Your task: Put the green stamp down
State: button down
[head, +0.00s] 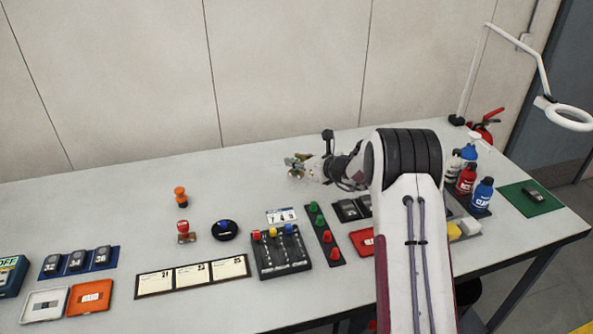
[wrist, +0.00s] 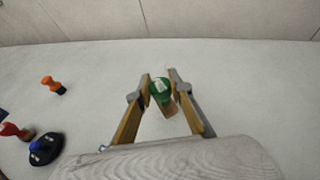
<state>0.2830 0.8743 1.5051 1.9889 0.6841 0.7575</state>
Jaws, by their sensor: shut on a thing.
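In the wrist view the green stamp (wrist: 160,92) is between the two fingers of my gripper (wrist: 161,80), which is shut on it. A brown part of the stamp shows just below its green top. In the head view my gripper (head: 292,166) is over the back middle of the table, and the stamp is too small to make out there. I cannot tell whether the stamp touches the table.
An orange stamp (head: 180,196) and a red stamp (head: 183,232) stand to the left. A blue-knobbed stamp sits on a black round base (head: 224,231). A slider box (head: 281,255) is nearer the front. The white table (head: 110,200) is clear at the back left.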

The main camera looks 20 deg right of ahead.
aim_at(298, 170)
jog(key=shift+f, duration=1.85)
jog(key=shift+f, duration=0.15)
jog(key=c, duration=1.8)
grip_release()
jog(key=shift+r, duration=0.2)
jog(key=shift+v, duration=6)
jog(key=shift+a, duration=0.15)
